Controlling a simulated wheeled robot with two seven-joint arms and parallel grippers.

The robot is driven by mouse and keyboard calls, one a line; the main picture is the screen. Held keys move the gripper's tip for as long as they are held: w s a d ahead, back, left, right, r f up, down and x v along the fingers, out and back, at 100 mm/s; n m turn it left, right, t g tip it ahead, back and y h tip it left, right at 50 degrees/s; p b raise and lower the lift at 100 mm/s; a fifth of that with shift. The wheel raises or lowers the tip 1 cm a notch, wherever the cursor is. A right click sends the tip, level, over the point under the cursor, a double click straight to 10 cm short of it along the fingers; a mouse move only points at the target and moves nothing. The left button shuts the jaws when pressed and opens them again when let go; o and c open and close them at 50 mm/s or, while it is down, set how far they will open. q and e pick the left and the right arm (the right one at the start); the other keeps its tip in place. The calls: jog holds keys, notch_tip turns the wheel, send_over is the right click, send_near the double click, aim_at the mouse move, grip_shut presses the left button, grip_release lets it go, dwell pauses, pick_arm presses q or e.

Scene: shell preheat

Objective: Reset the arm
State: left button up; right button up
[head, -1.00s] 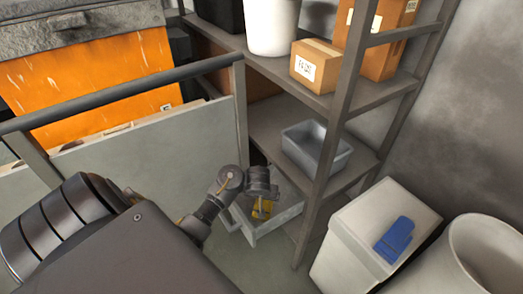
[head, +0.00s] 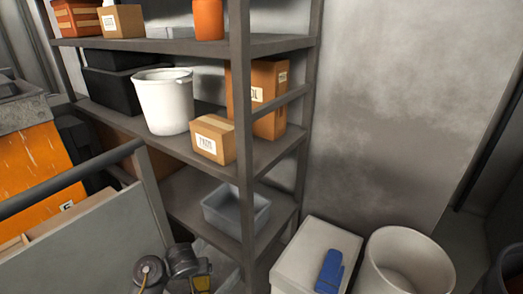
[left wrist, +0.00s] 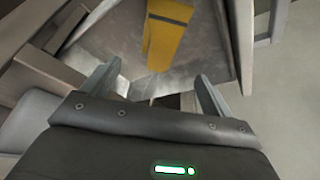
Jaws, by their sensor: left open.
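My left gripper (head: 185,263) is at the bottom of the head view, low in front of the shelving; its fingertips are hard to make out there. In the left wrist view its two fingers (left wrist: 157,80) are spread apart with nothing between them. A yellow object with a dark band (left wrist: 167,35) lies beyond the fingers, in a grey open container (left wrist: 205,50). Part of the yellow object also shows beside the gripper in the head view (head: 201,283). My right gripper is not in view.
A metal shelf rack (head: 248,150) holds a white bucket (head: 162,100), cardboard boxes (head: 213,140) and a grey bin (head: 236,210). A railed panel (head: 90,235) stands left. A white box (head: 304,255) with a blue glove (head: 329,272) and a white barrel (head: 405,262) stand right.

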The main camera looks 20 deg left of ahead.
pick_arm(q)
jog(key=s+d+m, duration=0.1)
jog(key=s+d, duration=0.1)
jog(key=s, duration=0.1)
jog(key=s+d+m, duration=0.1)
jog(key=s, duration=0.2)
jog(key=s+d+m, duration=0.1)
jog(key=s+d, duration=0.1)
jog(key=s, duration=0.2)
jog(key=shift+s+d+f+m, duration=0.1)
jog(key=shift+d+f+m, duration=0.1)
jog(key=shift+d+m, duration=0.15)
jog(key=s+d+r+m+h, duration=0.1)
jog(key=s+d+r+m, duration=0.15)
jog(key=s, duration=0.45)
jog(key=s+d+r+m+h, duration=0.1)
jog(key=s+d+r, duration=0.1)
jog(key=s+d, duration=0.3)
notch_tip(320, 180, down, 23)
jog(key=s+a+g, duration=0.1)
jog(key=g, duration=0.1)
jog(key=s+a+f, duration=0.2)
jog(key=s+f, duration=0.6)
jog(key=s+a+f+m+p, duration=0.1)
jog(key=s+a+f, duration=0.1)
jog(key=s+f, duration=0.7)
jog(key=shift+s+a+g+p, duration=0.2)
jog(key=shift+a+g+p, duration=0.1)
jog(key=shift+g, duration=0.1)
jog(key=shift+f, duration=0.1)
